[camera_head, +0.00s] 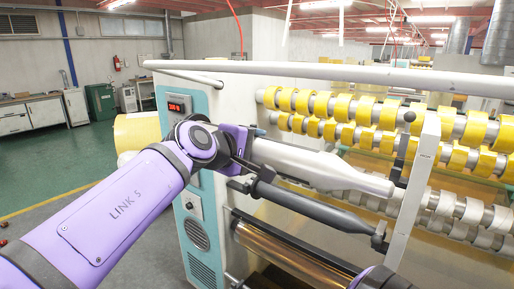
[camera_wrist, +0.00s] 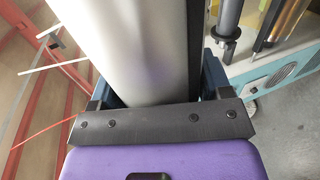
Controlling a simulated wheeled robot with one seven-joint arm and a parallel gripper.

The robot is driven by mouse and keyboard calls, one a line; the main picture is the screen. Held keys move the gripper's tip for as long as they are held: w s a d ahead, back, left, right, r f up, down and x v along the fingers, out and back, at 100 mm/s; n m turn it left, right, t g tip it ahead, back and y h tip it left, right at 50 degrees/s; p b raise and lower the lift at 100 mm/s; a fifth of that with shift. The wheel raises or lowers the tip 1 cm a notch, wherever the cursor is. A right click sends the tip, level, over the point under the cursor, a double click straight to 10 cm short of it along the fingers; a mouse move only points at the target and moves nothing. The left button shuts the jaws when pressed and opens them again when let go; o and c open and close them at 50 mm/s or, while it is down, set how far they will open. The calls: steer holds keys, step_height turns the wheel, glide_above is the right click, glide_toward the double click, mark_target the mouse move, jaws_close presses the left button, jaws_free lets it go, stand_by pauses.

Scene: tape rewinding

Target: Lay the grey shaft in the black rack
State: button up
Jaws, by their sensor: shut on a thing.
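My gripper (camera_head: 250,149) is shut on the grey shaft (camera_head: 325,169) near its left end. The shaft is thick, tapers to a thin right end, and slopes slightly down to the right. In the wrist view, the shaft (camera_wrist: 135,45) runs up between the dark blue fingers of my gripper (camera_wrist: 155,85). Black rack pieces (camera_head: 402,160) on an upright white plate stand by the shaft's thin end; I cannot tell whether they touch. The shaft's gripped part is partly hidden by my gripper.
A dark roller (camera_head: 310,208) lies just below the shaft, its right end at a black bracket (camera_head: 380,238). The white plate (camera_head: 415,190) stands at the right. Behind are bars with several yellow rings (camera_head: 365,110). The machine's white and teal side panel (camera_head: 195,225) is at the left.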

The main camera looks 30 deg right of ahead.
steer(key=s+a, duration=0.3)
steer(key=a, duration=0.7)
stand_by(1.0)
steer(key=shift+s+r, duration=0.1)
